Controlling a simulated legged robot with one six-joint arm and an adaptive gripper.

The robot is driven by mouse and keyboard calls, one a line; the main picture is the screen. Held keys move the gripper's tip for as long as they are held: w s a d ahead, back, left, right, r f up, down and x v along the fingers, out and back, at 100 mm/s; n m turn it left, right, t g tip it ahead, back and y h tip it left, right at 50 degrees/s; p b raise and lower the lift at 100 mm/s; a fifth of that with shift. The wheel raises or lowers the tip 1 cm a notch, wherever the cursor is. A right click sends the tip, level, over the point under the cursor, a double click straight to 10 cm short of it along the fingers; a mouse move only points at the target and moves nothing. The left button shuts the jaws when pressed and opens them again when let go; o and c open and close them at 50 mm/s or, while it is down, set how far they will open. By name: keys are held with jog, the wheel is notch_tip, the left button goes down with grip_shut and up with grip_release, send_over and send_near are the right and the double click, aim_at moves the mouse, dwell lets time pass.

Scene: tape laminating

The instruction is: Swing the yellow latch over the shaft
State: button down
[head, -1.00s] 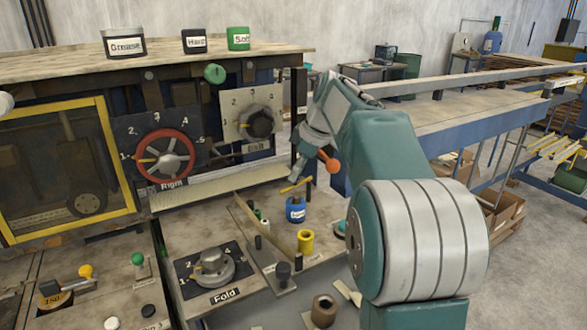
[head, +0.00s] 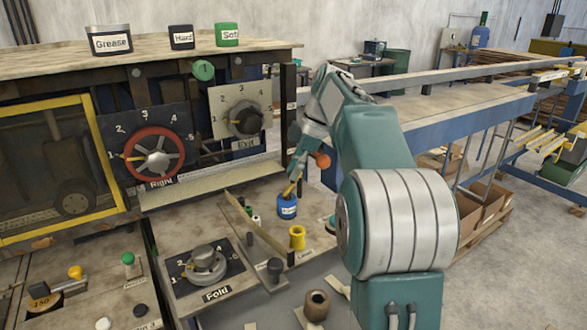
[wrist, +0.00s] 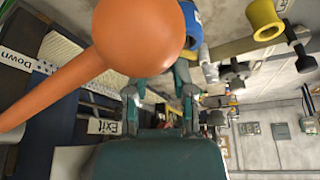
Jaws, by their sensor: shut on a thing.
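The yellow latch (head: 290,188) is a short thin bar just above the blue labelled pot (head: 287,207) in the head view. It stands tilted, its upper end at my fingertips. My gripper (head: 293,176) reaches down from the right and is shut on the latch. In the wrist view my fingers (wrist: 160,100) show, but the orange ball and rod (wrist: 140,35) cover much of the middle, so the grip is hidden there. The blue pot shows partly behind the ball (wrist: 193,25). I cannot make out the shaft clearly.
An orange knob (head: 322,160) sits close beside my gripper. A yellow spool (head: 297,237) stands in front of the blue pot. The Fold dial (head: 205,265) and red wheel (head: 155,155) are to the left. A long blue-sided bench (head: 450,120) lies to the right.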

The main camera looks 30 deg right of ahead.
jog(key=shift+f, duration=0.35)
jog(key=shift+c, duration=2.3)
grip_release()
jog(key=shift+d, duration=0.1)
jog(key=shift+d+r, duration=0.1)
jog(key=shift+r, duration=0.15)
jog(key=v, duration=0.7)
